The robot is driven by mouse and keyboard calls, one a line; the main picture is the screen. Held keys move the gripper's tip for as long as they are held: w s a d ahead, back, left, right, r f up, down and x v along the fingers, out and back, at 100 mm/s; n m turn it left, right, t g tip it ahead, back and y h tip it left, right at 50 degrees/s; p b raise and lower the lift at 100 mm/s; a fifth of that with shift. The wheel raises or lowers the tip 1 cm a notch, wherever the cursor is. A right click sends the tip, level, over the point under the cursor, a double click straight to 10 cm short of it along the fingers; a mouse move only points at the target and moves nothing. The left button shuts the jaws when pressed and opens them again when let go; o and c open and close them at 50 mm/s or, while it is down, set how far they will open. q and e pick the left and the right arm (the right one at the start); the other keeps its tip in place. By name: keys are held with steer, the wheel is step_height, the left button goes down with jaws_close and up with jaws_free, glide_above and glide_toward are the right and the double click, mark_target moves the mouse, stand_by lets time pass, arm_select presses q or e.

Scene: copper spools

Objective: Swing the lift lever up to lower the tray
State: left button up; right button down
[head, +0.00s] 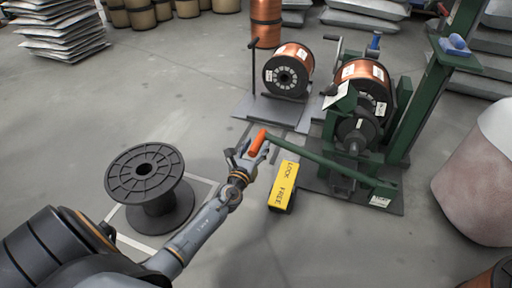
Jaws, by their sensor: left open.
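The lift lever is a long green bar (318,163) with an orange grip (257,143) at its left end. It runs left from the base of a green machine frame (421,100). My left gripper (249,152) is open at the orange grip, with its fingers beside or around it; I cannot tell whether they touch. A copper spool (364,74) sits in the green frame. The tray under it is not clearly distinguishable from the dark base (330,180). My right gripper is not in view.
A yellow block marked LOCK and FREE (286,184) stands just below the lever. An empty black spool (148,182) stands on a marked floor square beside my left arm. Another copper spool (289,68) rests on a grey plate (262,111).

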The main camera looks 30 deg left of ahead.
arm_select(q)
jaws_close()
steer(key=shift+r, duration=0.1)
